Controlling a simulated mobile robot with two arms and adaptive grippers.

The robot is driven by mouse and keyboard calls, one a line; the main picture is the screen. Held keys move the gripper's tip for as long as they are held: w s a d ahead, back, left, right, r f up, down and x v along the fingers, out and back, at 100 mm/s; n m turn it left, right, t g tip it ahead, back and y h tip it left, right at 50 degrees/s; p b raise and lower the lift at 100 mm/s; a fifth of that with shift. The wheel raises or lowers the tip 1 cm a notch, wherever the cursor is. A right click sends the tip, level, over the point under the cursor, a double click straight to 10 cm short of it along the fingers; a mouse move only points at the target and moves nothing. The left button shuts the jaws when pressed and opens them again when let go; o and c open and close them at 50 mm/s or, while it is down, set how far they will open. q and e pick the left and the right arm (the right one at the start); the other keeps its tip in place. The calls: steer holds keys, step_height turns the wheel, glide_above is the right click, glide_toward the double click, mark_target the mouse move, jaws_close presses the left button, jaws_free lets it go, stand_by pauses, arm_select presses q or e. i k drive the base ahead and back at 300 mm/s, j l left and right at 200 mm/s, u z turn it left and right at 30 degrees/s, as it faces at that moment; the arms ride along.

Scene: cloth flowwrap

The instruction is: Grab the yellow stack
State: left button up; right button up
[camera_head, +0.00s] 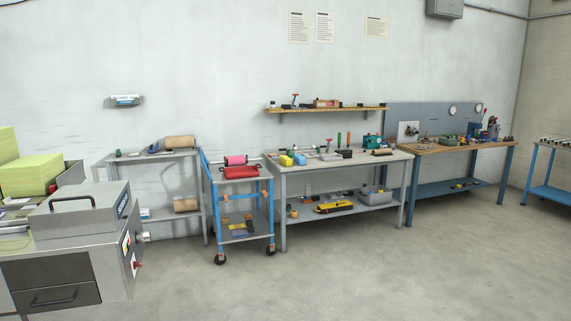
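A yellow-green stack (30,174) of thin layered sheets sits at the far left, on the machine's surface behind a grey lidded box. A second yellow-green stack (8,144) stands behind it, taller and cut off by the left picture edge. Neither of my grippers shows in this view.
The grey machine (60,260) with a lid handle, drawer and red button stands front left. A blue trolley (240,215), a grey workbench (335,165) and a wooden-topped bench (450,147) line the wall. The concrete floor (380,275) in front is clear.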

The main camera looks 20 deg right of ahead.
mark_target(286, 161)
steer(key=i+l+z, duration=0.35)
steer(key=i, duration=0.15)
steer(key=i+l+z, duration=0.3)
steer(key=i, duration=0.25)
steer(key=i+z, duration=0.35)
steer(key=i, duration=2.7)
steer(key=i+l+u, duration=0.1)
steer(key=i+u, duration=0.25)
steer(key=i, duration=0.2)
steer(key=i+l+u, duration=0.25)
steer(key=i+u, duration=0.15)
steer(key=i, duration=0.15)
steer(key=i+l+u, duration=0.35)
steer(key=i+l, duration=0.1)
steer(key=i, duration=0.05)
